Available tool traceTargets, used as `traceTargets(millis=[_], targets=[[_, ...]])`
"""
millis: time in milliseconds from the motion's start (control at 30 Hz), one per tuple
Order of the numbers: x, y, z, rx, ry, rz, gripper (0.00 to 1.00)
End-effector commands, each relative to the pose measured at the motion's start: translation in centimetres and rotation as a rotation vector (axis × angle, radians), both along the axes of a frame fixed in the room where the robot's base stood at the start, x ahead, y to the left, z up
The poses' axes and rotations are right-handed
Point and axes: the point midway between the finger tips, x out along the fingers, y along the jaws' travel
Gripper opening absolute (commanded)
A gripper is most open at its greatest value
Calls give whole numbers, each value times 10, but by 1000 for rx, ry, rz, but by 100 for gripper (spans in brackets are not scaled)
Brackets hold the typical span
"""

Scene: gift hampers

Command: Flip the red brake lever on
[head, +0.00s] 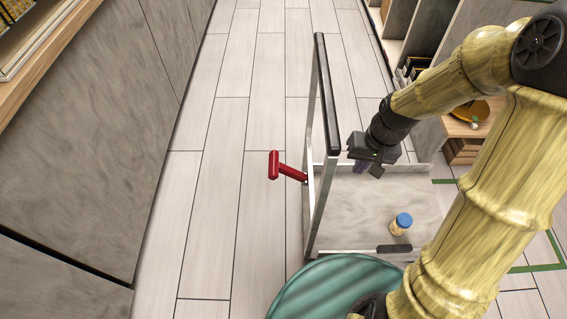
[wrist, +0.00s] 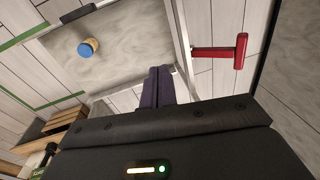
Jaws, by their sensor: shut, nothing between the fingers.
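The red brake lever (head: 283,167) sticks out to the left from the lower side of a cart (head: 320,120) in the head view, ending in a crosspiece. In the wrist view the lever (wrist: 222,52) is at the upper right, with its crosspiece on the right. My gripper (head: 369,168) is over the cart's bed, to the right of the frame post and the lever, and apart from the lever. Its dark purple fingers (wrist: 158,85) are together in the wrist view, with nothing between them.
A small jar with a blue lid (head: 401,223) stands on the cart's bed (head: 385,190). The cart's tall black-topped frame stands between my gripper and the lever. Shelving lines the right and a grey cabinet (head: 90,130) the left. The tiled floor (head: 215,200) left of the lever is clear.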

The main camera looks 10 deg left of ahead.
Motion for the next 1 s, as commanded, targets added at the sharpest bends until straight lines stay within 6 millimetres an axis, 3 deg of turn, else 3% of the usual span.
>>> traceTargets(millis=[233, 500, 633, 1000], targets=[[37, 61, -29, 218, 104, 65, 0], [73, 115, -23, 484, 153, 84, 0], [79, 123, -19, 530, 156, 87, 0], [80, 122, -21, 530, 155, 83, 0]])
